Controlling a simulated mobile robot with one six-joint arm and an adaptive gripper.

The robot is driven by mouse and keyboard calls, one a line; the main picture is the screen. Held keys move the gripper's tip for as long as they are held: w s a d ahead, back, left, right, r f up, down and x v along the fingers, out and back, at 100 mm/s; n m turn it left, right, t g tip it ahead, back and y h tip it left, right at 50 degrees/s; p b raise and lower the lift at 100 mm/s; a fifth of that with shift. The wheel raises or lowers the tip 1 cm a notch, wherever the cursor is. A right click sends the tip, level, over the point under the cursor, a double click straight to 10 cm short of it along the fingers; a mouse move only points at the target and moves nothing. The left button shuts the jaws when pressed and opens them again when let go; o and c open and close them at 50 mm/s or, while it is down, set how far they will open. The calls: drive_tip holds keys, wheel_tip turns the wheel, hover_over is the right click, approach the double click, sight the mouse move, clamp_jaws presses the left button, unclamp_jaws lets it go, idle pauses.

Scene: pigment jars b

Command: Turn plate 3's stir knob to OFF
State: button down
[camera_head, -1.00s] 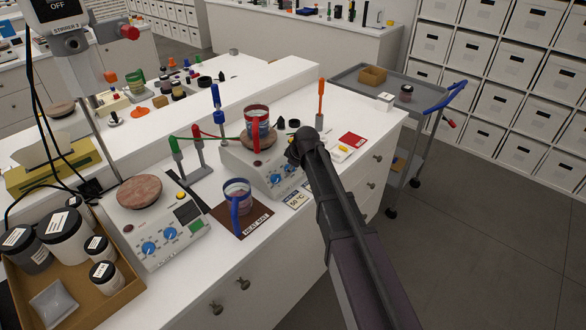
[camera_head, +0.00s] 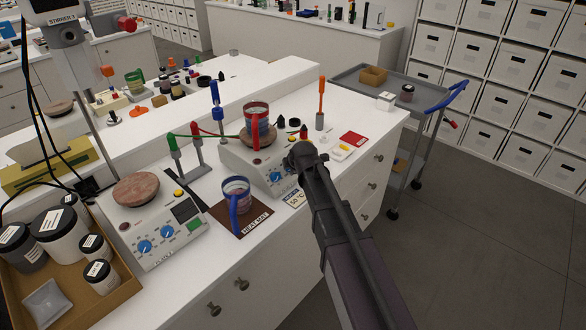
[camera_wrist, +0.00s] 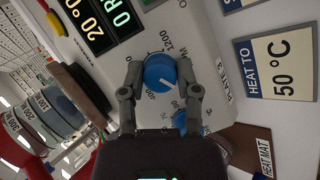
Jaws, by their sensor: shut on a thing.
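Plate 3 (camera_wrist: 213,62) is a white hotplate with its name printed by its edge. Its blue stir knob (camera_wrist: 158,72) has a white mark and a printed scale with 400 and 1200. My gripper (camera_wrist: 160,80) is shut on this knob, one finger on each side. A second blue knob (camera_wrist: 180,119) is partly hidden by the gripper. The display (camera_wrist: 98,22) reads 20 °C and a 0 below. In the head view, plate 3 (camera_head: 236,160) stands at the right of the bench, and my gripper (camera_head: 298,160) covers its front right part, hiding the stir knob.
A beaker with a red handle (camera_head: 257,119) stands on plate 3's round top. A blue-handled beaker (camera_head: 236,190) stands on the heat mat (camera_head: 224,217) left of it. A "heat to 50 °C" card (camera_wrist: 275,65) lies close to plate 3. An orange-handled tool (camera_head: 321,92) stands behind.

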drive_tip(key=shift+s+n, duration=0.2)
drive_tip(key=shift+n, duration=0.2)
drive_tip(key=shift+c, duration=1.8)
unclamp_jaws()
drive_tip(key=shift+a, duration=0.1)
drive_tip(key=shift+w, duration=0.15)
